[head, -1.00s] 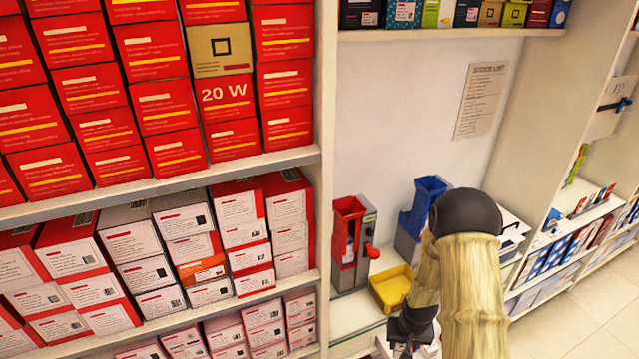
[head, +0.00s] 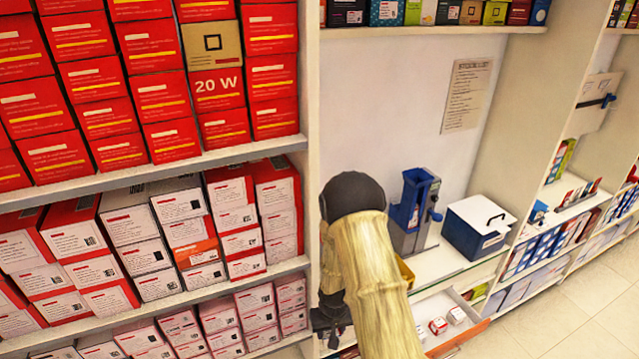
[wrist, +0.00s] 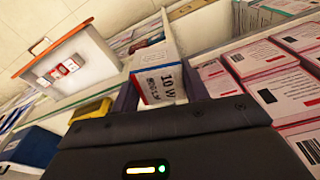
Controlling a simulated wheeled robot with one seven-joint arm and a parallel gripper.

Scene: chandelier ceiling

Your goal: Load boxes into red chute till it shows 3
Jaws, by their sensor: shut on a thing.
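The blue chute (head: 408,205) stands upright on the counter to the right of the arm.
A yellow tray (wrist: 90,110) shows partly beside the gripper. An open drawer (head: 470,318) below the counter holds small boxes (head: 438,326). A white-lidded blue case (head: 480,225) stands right of the blue chute. Shelves of red boxes (head: 160,85) fill the left.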

